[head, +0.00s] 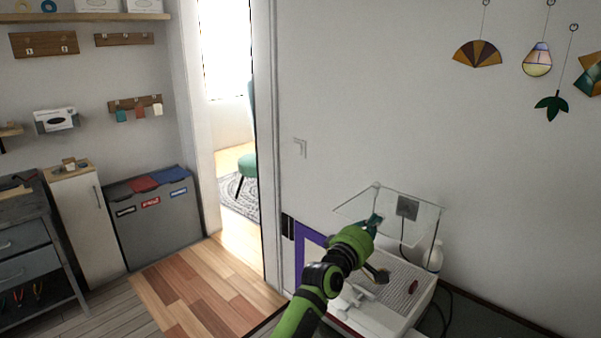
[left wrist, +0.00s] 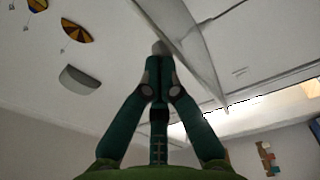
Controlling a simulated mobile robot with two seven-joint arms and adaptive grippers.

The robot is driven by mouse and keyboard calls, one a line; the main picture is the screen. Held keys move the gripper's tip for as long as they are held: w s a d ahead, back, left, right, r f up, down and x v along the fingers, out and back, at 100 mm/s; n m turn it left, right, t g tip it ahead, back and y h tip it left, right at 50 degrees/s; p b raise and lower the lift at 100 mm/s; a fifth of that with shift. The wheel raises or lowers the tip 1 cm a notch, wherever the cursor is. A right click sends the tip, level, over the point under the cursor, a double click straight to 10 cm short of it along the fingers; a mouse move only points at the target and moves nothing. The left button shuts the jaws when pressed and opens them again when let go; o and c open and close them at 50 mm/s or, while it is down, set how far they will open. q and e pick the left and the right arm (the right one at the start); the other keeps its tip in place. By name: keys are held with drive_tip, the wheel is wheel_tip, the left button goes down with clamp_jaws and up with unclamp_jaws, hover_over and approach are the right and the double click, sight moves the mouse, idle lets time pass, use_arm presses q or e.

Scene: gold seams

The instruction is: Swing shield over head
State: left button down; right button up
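The clear shield (head: 352,207) is a see-through pane above the white machine (head: 400,293) on the worktop at the lower right. It lies roughly flat, held up on thin rods. My left gripper (head: 376,219) reaches up to the shield's near edge. In the left wrist view its fingers (left wrist: 160,50) are together at the tips, right by the shield edge (left wrist: 198,62). I cannot tell whether the edge is pinched between them or only touched. My arm hides part of the machine, including much of its head. My right gripper is not in view.
A white bottle (head: 435,259) and dark cables stand close behind the machine. A grey wall socket (head: 407,207) shows through the shield. Glass ornaments (head: 537,60) hang on the wall at upper right. A doorway and open wooden floor (head: 195,290) lie to the left.

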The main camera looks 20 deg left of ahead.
use_arm(q)
drive_tip(key=r+v, duration=0.1)
drive_tip(key=v, duration=1)
drive_tip(key=s+a+f+m+g+y, duration=0.25)
drive_tip(key=s+f+m+g, duration=0.55)
drive_tip(key=s+f, duration=1)
drive_tip(key=s+a+f+m+g+y, duration=0.1)
drive_tip(key=s+a+f+m+g, duration=0.15)
drive_tip(key=s, duration=0.35)
drive_tip(key=s+a+f+m+g+y, duration=0.1)
drive_tip(key=s+a+f+m+g, duration=0.1)
drive_tip(key=s+f, duration=0.35)
drive_tip(key=s+a+f+m+g+y, duration=0.1)
drive_tip(key=s+a+m+g, duration=0.1)
drive_tip(key=s, duration=0.6)
wheel_tip(320, 180, down, 25)
drive_tip(key=s+g, duration=0.1)
drive_tip(key=s, duration=0.2)
drive_tip(key=s+a+f+g+b, duration=0.1)
drive_tip(key=s+a+f, duration=0.1)
drive_tip(key=s+f, duration=1)
drive_tip(key=s, duration=0.2)
drive_tip(key=shift+s+f, duration=0.35)
drive_tip(key=shift+f, duration=0.05)
